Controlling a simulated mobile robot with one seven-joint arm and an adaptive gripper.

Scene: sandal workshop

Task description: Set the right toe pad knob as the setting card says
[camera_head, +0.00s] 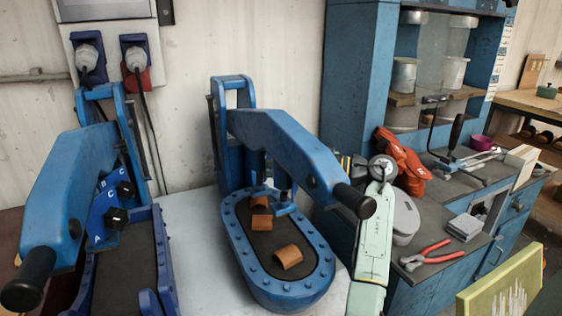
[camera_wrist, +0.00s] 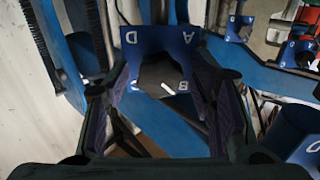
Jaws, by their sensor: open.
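In the wrist view, a dark faceted knob (camera_wrist: 158,76) with a short white mark stands on a blue lettered plate (camera_wrist: 158,42). The letters D, A and B show. The mark points down and right, towards the B. My gripper (camera_wrist: 163,97) is open, with one finger on each side of the knob; contact cannot be told. In the head view, my gripper is hidden behind the right press (camera_head: 278,150). The left press (camera_head: 80,190) carries a lettered blue plate with black knobs (camera_head: 117,217). I cannot make out a setting card.
Brown leather pieces (camera_head: 287,257) lie on the right press's oval bed (camera_head: 232,240). The press handle (camera_head: 355,200) is close to my arm. A bench (camera_head: 470,178) at right holds red pliers (camera_head: 425,256) and orange gloves (camera_head: 402,160). Another lettered plate (camera_wrist: 240,27) shows in the wrist view.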

